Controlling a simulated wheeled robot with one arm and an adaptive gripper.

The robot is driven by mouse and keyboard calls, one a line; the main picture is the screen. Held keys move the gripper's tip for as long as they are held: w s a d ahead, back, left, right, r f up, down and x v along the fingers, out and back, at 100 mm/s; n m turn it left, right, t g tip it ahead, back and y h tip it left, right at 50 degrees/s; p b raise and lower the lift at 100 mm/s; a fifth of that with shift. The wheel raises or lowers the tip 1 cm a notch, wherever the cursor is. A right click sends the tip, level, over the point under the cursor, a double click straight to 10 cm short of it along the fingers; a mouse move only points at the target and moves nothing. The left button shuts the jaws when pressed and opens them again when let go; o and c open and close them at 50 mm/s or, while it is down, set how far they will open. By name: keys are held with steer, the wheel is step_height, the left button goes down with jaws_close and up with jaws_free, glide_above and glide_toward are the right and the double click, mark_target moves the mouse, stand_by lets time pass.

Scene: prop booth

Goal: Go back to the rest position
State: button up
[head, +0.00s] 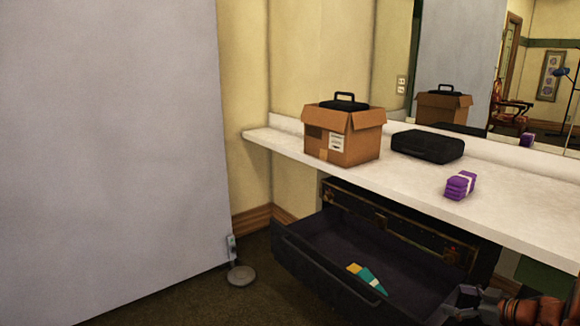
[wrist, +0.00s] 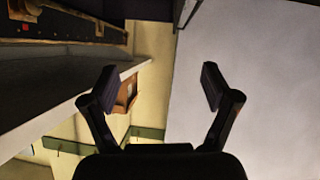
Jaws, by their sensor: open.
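My gripper (wrist: 160,88) is open in the wrist view, with its two dark fingers apart and nothing between them. In the head view my arm shows at the lower right corner, by the right end of the open drawer (head: 320,283). The drawer is dark and pulled out below the white counter (head: 400,184). A teal and yellow item (head: 367,278) lies inside it, apart from my gripper.
On the counter stand a cardboard box (head: 342,135) with a black handled thing in it, a black case (head: 428,146) and a purple banded bundle (head: 460,186). A mirror (head: 475,60) hangs behind. A grey panel (head: 110,140) fills the left. A round base (head: 240,276) stands on the floor.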

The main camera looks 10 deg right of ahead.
steer(key=w+d+r+m+h+p, duration=0.1)
steer(key=w+r+h+p, duration=0.25)
steer(key=r, duration=0.45)
steer(key=w+d+r+m+h+p, duration=0.1)
steer(key=w+d+r+h+p, duration=0.2)
steer(key=r, duration=0.4)
steer(key=s+a+r+m+g+h+p, duration=0.35)
steer(key=r+h+p, duration=0.2)
steer(key=r, duration=0.55)
steer(key=s+a+r+g+y+p, duration=0.2)
steer(key=s+a+p, duration=0.3)
steer(key=s+a, duration=0.6)
steer(key=s+a+r+g+y+p, duration=0.2)
steer(key=s+a+r+g+p, duration=0.1)
steer(key=s+a, duration=0.8)
steer(key=s+a+r+m+g+y+p, duration=0.1)
steer(key=s+a+g+p, duration=0.4)
steer(key=s+a, duration=0.6)
step_height(320, 180, up, 2)
steer(key=shift+s+a+r+y+p, duration=0.15)
steer(key=shift+s+y+p, duration=0.7)
steer(key=shift+s, duration=0.35)
steer(key=shift+o, duration=0.2)
